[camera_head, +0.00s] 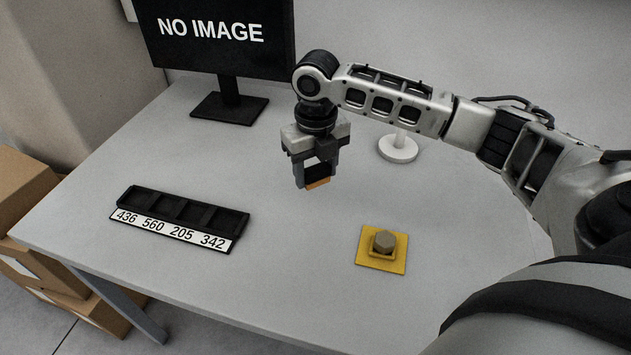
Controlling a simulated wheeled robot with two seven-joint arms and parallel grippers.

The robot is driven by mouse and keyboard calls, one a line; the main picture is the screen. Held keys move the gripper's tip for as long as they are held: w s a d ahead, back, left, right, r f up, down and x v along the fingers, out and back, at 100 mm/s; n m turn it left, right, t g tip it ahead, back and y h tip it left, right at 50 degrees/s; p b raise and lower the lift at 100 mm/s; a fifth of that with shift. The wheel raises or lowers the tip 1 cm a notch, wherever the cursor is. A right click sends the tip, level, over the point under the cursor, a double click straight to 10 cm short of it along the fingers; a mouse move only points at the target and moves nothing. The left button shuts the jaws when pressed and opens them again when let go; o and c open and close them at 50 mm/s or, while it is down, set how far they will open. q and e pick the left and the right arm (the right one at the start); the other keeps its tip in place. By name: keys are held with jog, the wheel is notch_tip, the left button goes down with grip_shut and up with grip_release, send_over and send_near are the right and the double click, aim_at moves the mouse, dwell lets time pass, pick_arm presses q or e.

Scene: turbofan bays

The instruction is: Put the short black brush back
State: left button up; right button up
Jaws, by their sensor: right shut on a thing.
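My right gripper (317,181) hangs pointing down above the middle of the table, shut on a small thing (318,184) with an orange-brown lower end. The fingers hide most of it, so I cannot tell for sure whether it is the short black brush. No other brush shows in view. A black tray (243,217) with several compartments lies at the left of the table, its white front strip marked 436, 560, 205 and 342. The gripper is to the right of the tray and apart from it. My left gripper is not in view.
A yellow square plate (368,259) with a hexagonal brown-grey piece (384,241) lies at the front right. A white round-based stand (398,152) is partly behind my right arm. A monitor (222,40) stands at the back. The table (290,240) is clear between tray and plate.

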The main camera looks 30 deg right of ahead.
aim_at(316, 194)
jog(key=w+f, duration=0.1)
jog(key=w+d+f, duration=0.1)
jog(key=f, duration=0.2)
jog(key=shift+w+d, duration=0.4)
jog(key=shift+f, duration=1.4)
jog(key=o, duration=0.9)
jog(key=shift+f, duration=0.15)
notch_tip(316, 194, up, 12)
jog(key=shift+r, duration=0.2)
